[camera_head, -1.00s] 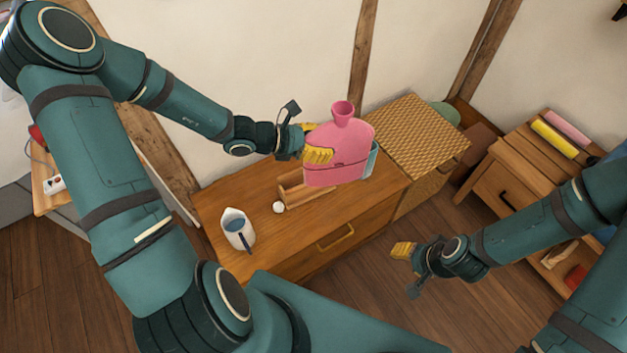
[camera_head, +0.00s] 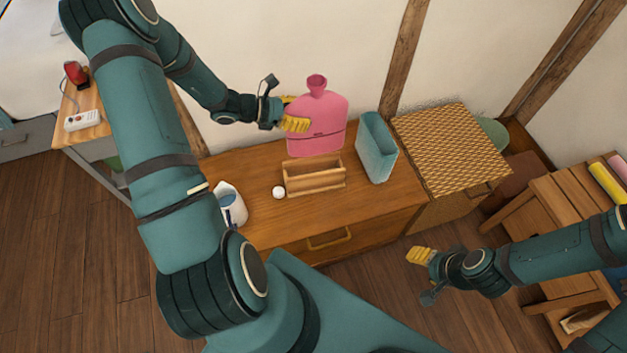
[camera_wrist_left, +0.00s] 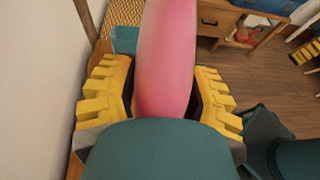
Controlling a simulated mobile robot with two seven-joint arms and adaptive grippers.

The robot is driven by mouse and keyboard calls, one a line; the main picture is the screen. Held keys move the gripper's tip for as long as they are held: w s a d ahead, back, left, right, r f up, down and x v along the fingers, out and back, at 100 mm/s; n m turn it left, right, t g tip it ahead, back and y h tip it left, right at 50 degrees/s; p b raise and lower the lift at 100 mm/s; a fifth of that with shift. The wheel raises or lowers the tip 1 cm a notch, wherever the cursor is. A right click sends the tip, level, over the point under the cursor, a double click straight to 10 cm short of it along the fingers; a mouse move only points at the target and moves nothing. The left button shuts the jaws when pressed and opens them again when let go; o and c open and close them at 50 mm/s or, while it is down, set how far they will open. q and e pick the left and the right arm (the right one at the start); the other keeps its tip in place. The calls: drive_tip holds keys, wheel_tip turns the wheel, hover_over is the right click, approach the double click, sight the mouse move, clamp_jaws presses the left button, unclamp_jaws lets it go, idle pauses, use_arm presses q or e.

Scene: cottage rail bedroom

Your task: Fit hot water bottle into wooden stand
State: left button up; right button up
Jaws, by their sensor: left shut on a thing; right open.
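The pink hot water bottle (camera_head: 318,120) is upright in the head view, its neck pointing up. My left gripper (camera_head: 295,115) is shut on its left side. In the left wrist view the bottle (camera_wrist_left: 166,55) stands between the yellow fingers of the left gripper (camera_wrist_left: 165,100). The wooden stand (camera_head: 314,178) is an open-topped trough on the dresser. The bottle's lower edge appears just behind and above the stand; whether it touches anything cannot be told. My right gripper (camera_head: 420,257) is open and empty, in front of the dresser at the right.
A teal bin (camera_head: 377,150) stands on the dresser (camera_head: 270,223), right of the stand. A white ball (camera_head: 279,192) and a white jug (camera_head: 231,205) are to the left. A woven-topped chest (camera_head: 450,145) adjoins the right end.

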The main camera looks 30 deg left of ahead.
sight(302, 154)
use_arm(q)
drive_tip(key=f+b, duration=0.1)
drive_tip(key=f, duration=0.3)
drive_tip(key=f+b, duration=0.1)
drive_tip(key=f, duration=0.4)
drive_tip(key=f+b, duration=0.1)
drive_tip(key=f, duration=0.4)
drive_tip(key=shift+a, duration=0.3)
wheel_tip(302, 154, down, 4)
drive_tip(key=shift+f+b, duration=0.15)
drive_tip(key=shift+b, duration=0.35)
drive_tip(key=shift+f, duration=0.15)
drive_tip(key=o, duration=1.3)
drive_tip(key=shift+s, duration=0.1)
